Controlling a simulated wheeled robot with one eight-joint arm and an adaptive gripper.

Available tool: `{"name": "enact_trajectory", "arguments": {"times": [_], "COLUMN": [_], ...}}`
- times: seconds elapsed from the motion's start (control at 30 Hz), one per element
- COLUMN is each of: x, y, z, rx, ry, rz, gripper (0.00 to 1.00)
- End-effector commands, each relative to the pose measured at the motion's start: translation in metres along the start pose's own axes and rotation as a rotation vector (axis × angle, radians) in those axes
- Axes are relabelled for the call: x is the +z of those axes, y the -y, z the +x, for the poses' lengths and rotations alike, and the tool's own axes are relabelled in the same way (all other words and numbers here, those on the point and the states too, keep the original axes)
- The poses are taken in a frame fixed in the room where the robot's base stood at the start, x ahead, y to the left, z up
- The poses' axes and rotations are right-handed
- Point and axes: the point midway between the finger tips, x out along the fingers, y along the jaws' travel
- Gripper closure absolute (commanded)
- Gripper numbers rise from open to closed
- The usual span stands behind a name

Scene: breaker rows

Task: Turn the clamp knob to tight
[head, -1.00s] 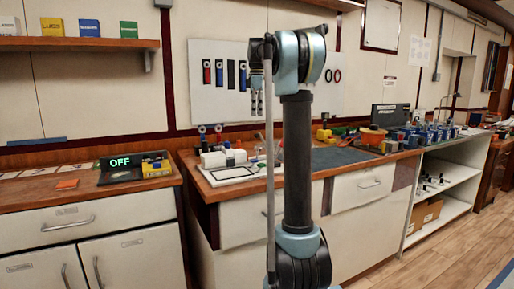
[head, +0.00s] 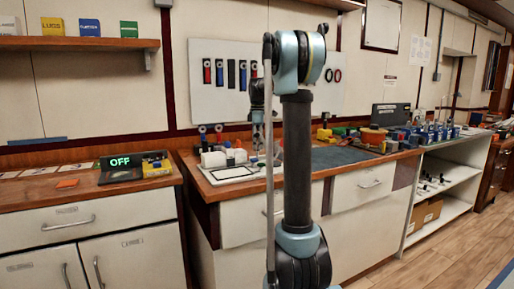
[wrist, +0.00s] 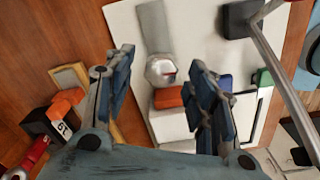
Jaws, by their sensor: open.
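A pale, rounded knob (wrist: 160,70) with a small red mark shows in the wrist view, on a white board (wrist: 123,27), between a grey strip and an orange-brown block (wrist: 168,97). It looks like the clamp knob. My gripper (wrist: 161,58) is open and empty, one finger on each side of the knob in the picture; the height gap is unclear. In the head view my gripper (head: 257,142) hangs pointing down over the back of the workbench. The knob is too small to make out there.
In the wrist view, a black-and-orange block (wrist: 52,122) lies at left, and a dark base with a grey rod (wrist: 268,40) stands at right. In the head view, white blocks (head: 222,157) and a framed white plate (head: 232,173) sit near my gripper. An OFF display (head: 121,161) is at left.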

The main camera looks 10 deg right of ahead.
Motion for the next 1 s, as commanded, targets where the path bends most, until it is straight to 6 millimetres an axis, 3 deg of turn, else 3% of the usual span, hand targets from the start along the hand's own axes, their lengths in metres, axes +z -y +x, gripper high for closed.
{"name": "enact_trajectory", "arguments": {"times": [0.17,0.47,0.67,1.0], "x": [-0.0001,-0.0002,-0.0004,-0.0010], "y": [0.0002,0.0003,0.0003,-0.0003], "z": [0.0105,0.0119,0.0118,0.0117], "rx": [0.000,0.000,0.000,0.001], "ry": [0.000,0.000,0.000,0.000], "rz": [0.000,0.000,0.000,0.023], "gripper": [0.49,0.49,0.93,0.93]}}
